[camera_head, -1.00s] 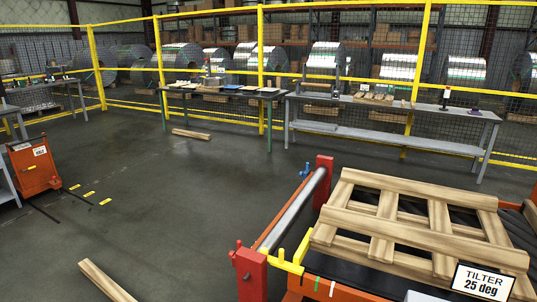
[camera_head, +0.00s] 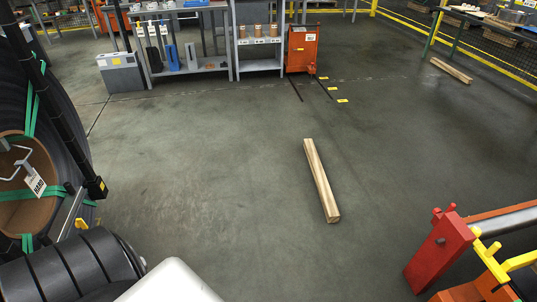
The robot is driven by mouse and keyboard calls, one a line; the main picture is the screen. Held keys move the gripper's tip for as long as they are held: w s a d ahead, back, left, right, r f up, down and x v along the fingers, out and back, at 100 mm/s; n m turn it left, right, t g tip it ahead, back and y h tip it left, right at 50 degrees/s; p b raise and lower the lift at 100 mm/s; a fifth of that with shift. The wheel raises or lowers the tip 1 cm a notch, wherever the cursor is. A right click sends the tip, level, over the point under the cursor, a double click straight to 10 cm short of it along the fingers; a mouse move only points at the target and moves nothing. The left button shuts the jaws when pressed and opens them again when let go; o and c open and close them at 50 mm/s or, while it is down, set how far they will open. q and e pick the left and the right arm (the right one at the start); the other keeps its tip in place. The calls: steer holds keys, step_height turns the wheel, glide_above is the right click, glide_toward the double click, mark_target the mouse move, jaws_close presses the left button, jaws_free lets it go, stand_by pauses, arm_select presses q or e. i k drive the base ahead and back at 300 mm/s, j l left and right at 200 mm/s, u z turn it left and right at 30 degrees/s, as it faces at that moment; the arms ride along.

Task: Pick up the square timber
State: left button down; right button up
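A square timber (camera_head: 321,181) lies flat on the grey floor, right of the middle of the view, its near end towards me. A second, similar timber (camera_head: 452,71) lies on the floor farther off at the upper right.
A red and yellow roller machine (camera_head: 440,250) stands at the lower right. A large dark coil (camera_head: 65,110) with green straps fills the left edge. An orange cart (camera_head: 302,48), a small shelf (camera_head: 258,40) and workbenches stand at the back.

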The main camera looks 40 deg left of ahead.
mark_target(330, 206)
steer(key=u, duration=0.8)
steer(key=i+j+z, duration=0.15)
steer(key=i, duration=0.3)
steer(key=i+j+z, duration=0.15)
steer(key=i, duration=0.3)
steer(key=i+j+z, duration=0.15)
steer(key=i, duration=0.3)
steer(key=i+j+z, duration=0.2)
steer(key=i+j, duration=0.15)
steer(key=i, duration=0.1)
